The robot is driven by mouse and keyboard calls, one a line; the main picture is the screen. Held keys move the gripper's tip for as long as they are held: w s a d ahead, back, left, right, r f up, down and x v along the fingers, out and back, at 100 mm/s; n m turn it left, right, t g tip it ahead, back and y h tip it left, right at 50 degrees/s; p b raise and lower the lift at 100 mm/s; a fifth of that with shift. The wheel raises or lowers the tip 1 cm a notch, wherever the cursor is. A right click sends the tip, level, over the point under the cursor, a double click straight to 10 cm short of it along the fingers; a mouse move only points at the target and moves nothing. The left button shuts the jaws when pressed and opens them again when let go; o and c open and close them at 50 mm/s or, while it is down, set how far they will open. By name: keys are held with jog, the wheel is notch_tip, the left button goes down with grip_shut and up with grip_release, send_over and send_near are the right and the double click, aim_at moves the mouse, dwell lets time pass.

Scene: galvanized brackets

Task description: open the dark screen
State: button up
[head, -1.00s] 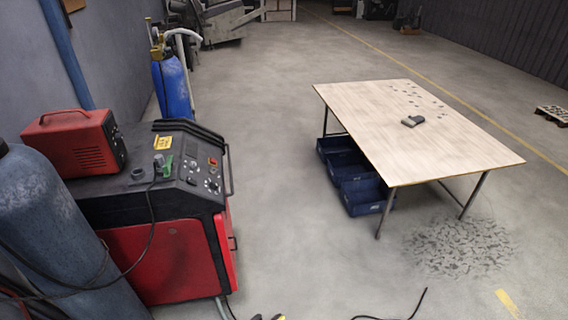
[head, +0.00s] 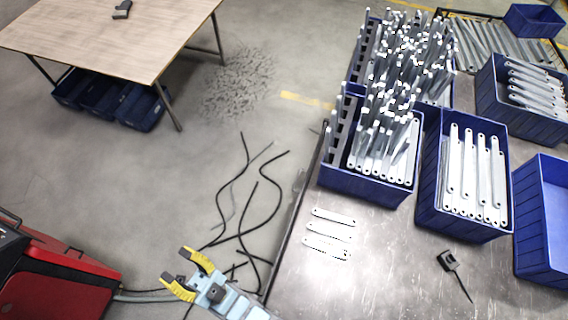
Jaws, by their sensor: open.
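No dark screen can be made out in the head view now. My gripper (head: 176,267) is at the lower middle left, with two yellow fingers and dark tips pointing left. Its fingers are spread apart with nothing between them. It is over the concrete floor, left of the metal workbench, and touches nothing that I can see.
The metal workbench (head: 390,270) bears blue bins (head: 465,225) of galvanized brackets and a few loose brackets (head: 330,233). Black cables (head: 262,205) lie on the floor. A wooden table (head: 110,40) stands upper left, a red machine (head: 60,280) lower left. Open floor lies between.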

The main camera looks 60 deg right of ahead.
jog(key=w+d+f+m+g+h+b, duration=0.6)
jog(key=w+d+f+m, duration=0.25)
jog(key=f, duration=0.45)
jog(key=w+d+f+m+g+h+b, duration=0.3)
jog(key=w+d+f+m+g+b, duration=0.35)
jog(key=d+f, duration=0.5)
jog(key=w+d+f+m+g+h+b, duration=0.5)
jog(key=w+d+f+m+b, duration=0.3)
jog(key=f, duration=0.7)
jog(key=m+g+y+b, duration=0.4)
jog(key=m+g+b, duration=1.25)
jog(key=b, duration=0.25)
send_near(297, 179)
jog(key=b+x, duration=0.2)
jog(key=x, duration=0.1)
jog(key=b+x, duration=0.2)
jog(key=x, duration=0.1)
jog(key=b+x, duration=0.2)
jog(key=x, duration=0.2)
jog(key=shift+f, duration=0.3)
jog(key=shift+t, duration=0.3)
jog(key=shift+c, duration=0.2)
jog(key=shift+a, duration=0.1)
grip_shut()
